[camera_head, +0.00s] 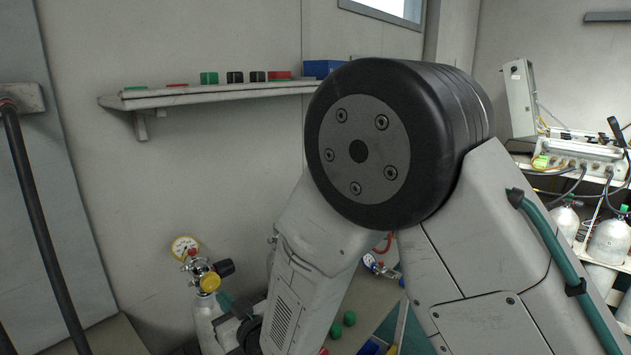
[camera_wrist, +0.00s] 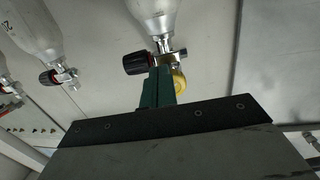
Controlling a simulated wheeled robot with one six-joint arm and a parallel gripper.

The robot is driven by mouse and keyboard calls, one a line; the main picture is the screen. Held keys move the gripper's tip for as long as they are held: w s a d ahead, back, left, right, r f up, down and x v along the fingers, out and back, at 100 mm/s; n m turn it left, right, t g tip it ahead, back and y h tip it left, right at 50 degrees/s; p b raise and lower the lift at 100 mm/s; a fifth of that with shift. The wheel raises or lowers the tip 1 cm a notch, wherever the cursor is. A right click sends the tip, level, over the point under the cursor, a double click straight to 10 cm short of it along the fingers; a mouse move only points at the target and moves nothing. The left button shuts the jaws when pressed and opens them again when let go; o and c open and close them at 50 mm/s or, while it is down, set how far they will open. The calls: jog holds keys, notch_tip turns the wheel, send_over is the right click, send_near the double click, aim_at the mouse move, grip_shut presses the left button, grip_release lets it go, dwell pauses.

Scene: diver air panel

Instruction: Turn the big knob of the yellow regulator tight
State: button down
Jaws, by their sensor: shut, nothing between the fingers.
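The yellow regulator (camera_head: 210,283) is at the lower left of the head view, at the valve on top of a pale cylinder (camera_head: 204,313). A round gauge (camera_head: 184,247) and a black knob (camera_head: 224,268) are beside it. In the wrist view the yellow round part (camera_wrist: 179,80) shows just right of my fingers, partly hidden by them; the black and red knob (camera_wrist: 138,63) is at their left. My gripper (camera_wrist: 160,74) has dark green fingers, shut and empty, close to the valve; I cannot tell whether they touch it. In the head view my arm partly hides the gripper.
A wall shelf (camera_head: 210,94) with small coloured items is above. Another regulator (camera_head: 380,267) shows behind my arm. More cylinders (camera_head: 610,240) and a panel box (camera_head: 580,155) are at the right.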

jog(key=shift+w+a, duration=0.4)
jog(key=shift+w, duration=0.05)
jog(key=shift+a+r, duration=0.1)
jog(key=shift+r, duration=0.2)
dwell(0.6)
jog(key=shift+s+a, duration=0.2)
jog(key=shift+s, duration=0.05)
jog(key=shift+s+a, duration=0.4)
dwell(0.5)
jog(key=shift+a+f, duration=0.1)
jog(key=v, duration=0.6)
jog(key=shift+f, duration=0.3)
